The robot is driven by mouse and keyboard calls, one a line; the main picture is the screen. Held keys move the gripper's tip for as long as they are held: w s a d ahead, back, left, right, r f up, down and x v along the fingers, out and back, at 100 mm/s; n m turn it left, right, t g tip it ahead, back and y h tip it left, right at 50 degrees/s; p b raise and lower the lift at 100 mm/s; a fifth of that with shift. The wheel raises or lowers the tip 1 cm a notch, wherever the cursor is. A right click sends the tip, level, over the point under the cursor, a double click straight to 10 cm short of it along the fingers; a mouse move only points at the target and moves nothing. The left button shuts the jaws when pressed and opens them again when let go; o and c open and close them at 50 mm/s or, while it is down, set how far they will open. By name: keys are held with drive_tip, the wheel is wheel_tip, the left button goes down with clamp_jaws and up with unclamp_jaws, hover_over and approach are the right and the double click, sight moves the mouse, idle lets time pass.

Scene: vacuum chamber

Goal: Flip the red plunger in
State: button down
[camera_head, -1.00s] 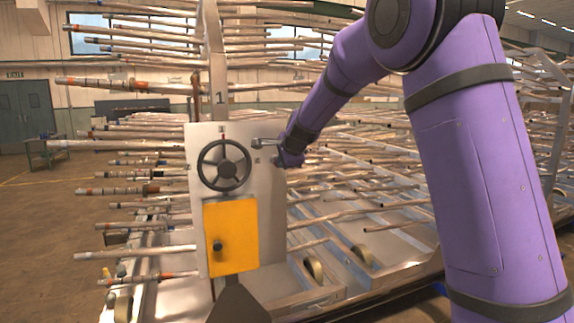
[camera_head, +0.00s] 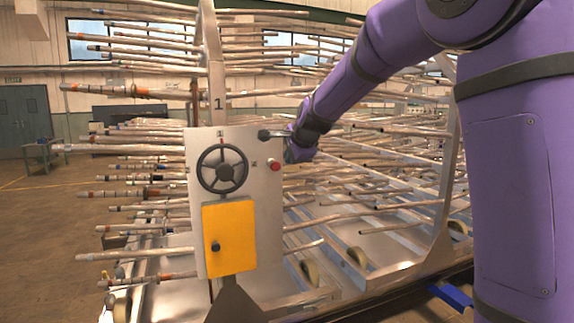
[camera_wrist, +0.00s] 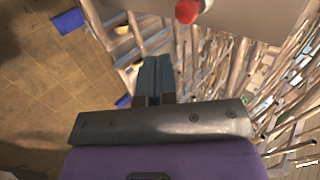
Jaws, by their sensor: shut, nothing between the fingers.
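The red plunger (camera_head: 274,166) is a round red knob at the right edge of the grey panel (camera_head: 262,200), level with the handwheel. In the wrist view the red plunger (camera_wrist: 187,11) shows at the top edge, beyond my fingertips and a little right of them, on a short pale stem. My gripper (camera_head: 265,135) is above the plunger near the panel's top right corner, fingers pointing left. In the wrist view my gripper (camera_wrist: 156,60) has its fingers together and empty, apart from the plunger.
A black handwheel (camera_head: 222,169) and a yellow box (camera_head: 230,238) with a dark knob are on the panel. A rack of many long pipes (camera_head: 390,165) surrounds it, with pipe ends sticking out on both sides. Open floor (camera_head: 45,225) lies to the left.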

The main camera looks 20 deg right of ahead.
drive_tip(key=shift+v, duration=1.65)
drive_tip(key=s+f+n+g, duration=0.2)
drive_tip(key=s+n, duration=0.6)
drive_tip(key=s, duration=1.2)
drive_tip(key=s+a+f+n+g, duration=0.1)
drive_tip(key=s+f+n, duration=0.3)
drive_tip(key=s+n, duration=0.5)
drive_tip(key=s+g, duration=0.1)
drive_tip(key=s, duration=1)
drive_tip(key=shift+h, duration=0.3)
drive_tip(key=c, duration=1.8)
unclamp_jaws()
